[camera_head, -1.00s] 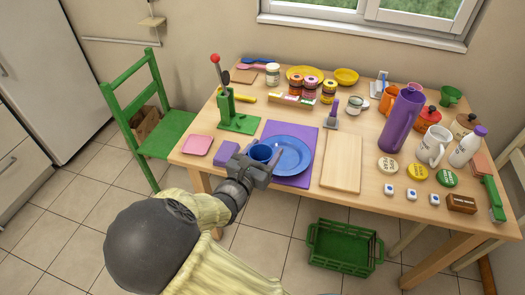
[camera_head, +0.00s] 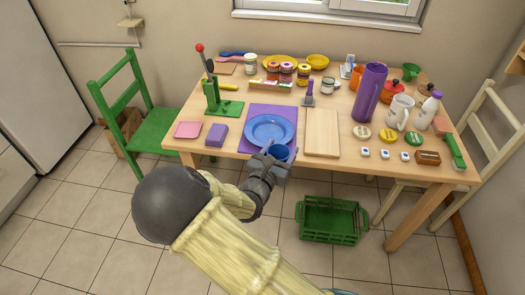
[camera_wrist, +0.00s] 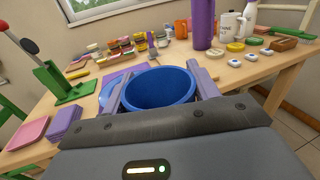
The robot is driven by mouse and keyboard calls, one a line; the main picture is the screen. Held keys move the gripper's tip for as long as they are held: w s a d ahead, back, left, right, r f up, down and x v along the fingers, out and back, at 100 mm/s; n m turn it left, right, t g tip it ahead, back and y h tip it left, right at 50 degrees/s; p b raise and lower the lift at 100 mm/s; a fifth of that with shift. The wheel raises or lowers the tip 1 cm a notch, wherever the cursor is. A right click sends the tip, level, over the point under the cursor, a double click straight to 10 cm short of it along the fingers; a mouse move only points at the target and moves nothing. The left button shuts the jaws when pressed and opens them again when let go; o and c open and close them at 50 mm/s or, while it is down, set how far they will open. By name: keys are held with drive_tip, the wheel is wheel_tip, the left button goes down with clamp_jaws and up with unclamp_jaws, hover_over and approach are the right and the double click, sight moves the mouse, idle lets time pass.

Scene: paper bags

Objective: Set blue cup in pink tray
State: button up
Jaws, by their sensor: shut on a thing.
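The blue cup (camera_head: 279,152) is held upright in my gripper (camera_head: 277,161), at the table's front edge just in front of the blue plate. In the wrist view the cup (camera_wrist: 160,88) sits between the two fingers of my gripper (camera_wrist: 160,78), which are shut on it. The pink tray (camera_head: 187,130) is a small flat square at the table's left front corner, empty. It also shows at the left of the wrist view (camera_wrist: 27,132). My gripper is well to the right of the tray.
A purple block (camera_head: 217,135) lies just right of the tray. The blue plate (camera_head: 268,130) rests on a purple mat, with a wooden board (camera_head: 322,133) to its right. A green lever stand (camera_head: 213,95) rises behind the tray. A green crate (camera_head: 330,220) is on the floor.

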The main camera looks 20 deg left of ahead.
drive_tip(key=w+d+f+h, duration=0.1)
drive_tip(key=d+f, duration=0.4)
drive_tip(key=d, duration=0.8)
drive_tip(key=w+d+f+m, duration=0.1)
drive_tip(key=d+f, duration=0.4)
drive_tip(key=d, duration=0.8)
drive_tip(key=shift+w+h, duration=0.4)
drive_tip(key=shift+s, duration=0.1)
